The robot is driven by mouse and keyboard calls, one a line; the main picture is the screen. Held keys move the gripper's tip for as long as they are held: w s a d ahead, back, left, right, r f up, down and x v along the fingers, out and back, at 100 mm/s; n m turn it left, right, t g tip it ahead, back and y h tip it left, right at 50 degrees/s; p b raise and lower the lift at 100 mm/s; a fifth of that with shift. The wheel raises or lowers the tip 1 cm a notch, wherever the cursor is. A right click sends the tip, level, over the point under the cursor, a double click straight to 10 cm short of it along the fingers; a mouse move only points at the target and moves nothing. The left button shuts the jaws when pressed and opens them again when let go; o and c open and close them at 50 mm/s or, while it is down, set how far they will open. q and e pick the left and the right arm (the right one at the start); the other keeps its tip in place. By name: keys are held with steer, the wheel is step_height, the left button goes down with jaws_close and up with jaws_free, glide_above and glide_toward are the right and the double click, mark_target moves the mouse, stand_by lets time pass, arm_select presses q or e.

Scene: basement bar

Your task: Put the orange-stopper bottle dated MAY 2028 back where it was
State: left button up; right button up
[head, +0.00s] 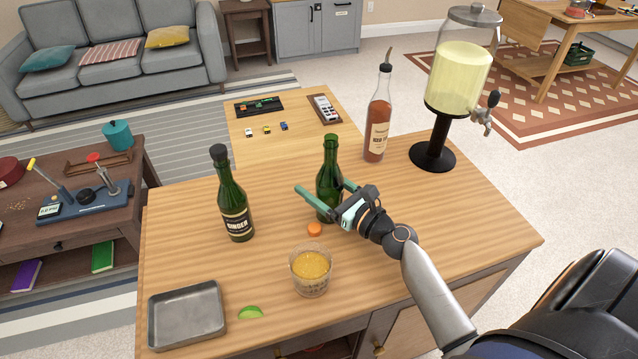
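A green glass bottle (329,160) with an open top stands upright near the middle of the wooden counter (270,195). No date on it can be read from here. A small orange stopper (314,229) lies on the counter just in front of its base. My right gripper (325,194) reaches in from the right at the bottle's lower body, one finger in front of it and the other mostly hidden behind. Whether the fingers press on the glass cannot be told. My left gripper is not in view.
A dark-stoppered ginger bottle (234,205) stands left; a glass of amber drink (311,270), lime wedge (250,312) and metal tray (187,315) are in front. A pour-spout bottle (377,120) and drink dispenser (459,75) stand behind right. The counter's right side is clear.

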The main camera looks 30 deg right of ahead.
mark_target(340, 198)
steer(key=shift+o, duration=0.8)
steer(key=shift+r, duration=0.25)
steer(key=b+v, duration=0.1)
steer(key=v, duration=1)
steer(key=shift+d+f+b, duration=0.1)
steer(key=shift+f+b, duration=0.05)
steer(key=shift+b, duration=0.15)
steer(key=shift+s+d, duration=0.1)
steer(key=shift+s, duration=0.35)
